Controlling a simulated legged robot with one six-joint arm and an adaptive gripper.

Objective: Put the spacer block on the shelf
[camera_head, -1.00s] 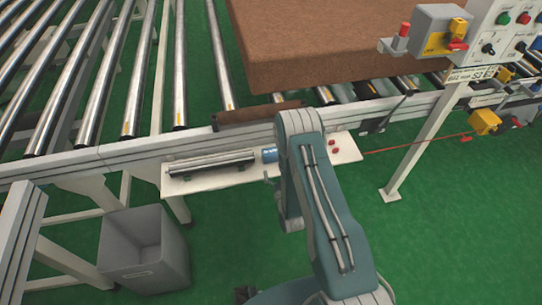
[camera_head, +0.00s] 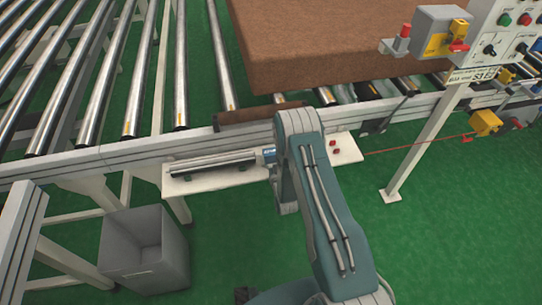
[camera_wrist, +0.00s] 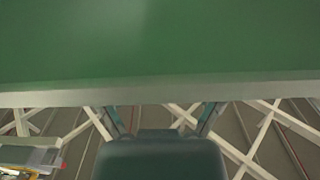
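A long brown bar (camera_head: 246,113), which may be the spacer block, lies along the conveyor's near rail, in front of the large brown mattress-like slab (camera_head: 330,45). A white shelf (camera_head: 347,150) hangs off the rail below it. A silver cylinder (camera_head: 212,163) with a blue end lies on the shelf's left part, and small red parts (camera_head: 335,147) lie on its right part. My arm crosses in front of the shelf's middle and hides my gripper in the head view. In the wrist view my gripper (camera_wrist: 161,108) has its fingers spread apart, with nothing visible between them.
A grey bin (camera_head: 145,250) stands on the green floor at the lower left. A control panel (camera_head: 505,35) on a white post stands at the right, with a red line (camera_head: 415,145) running toward the shelf. Conveyor rollers fill the upper left. The floor at right is clear.

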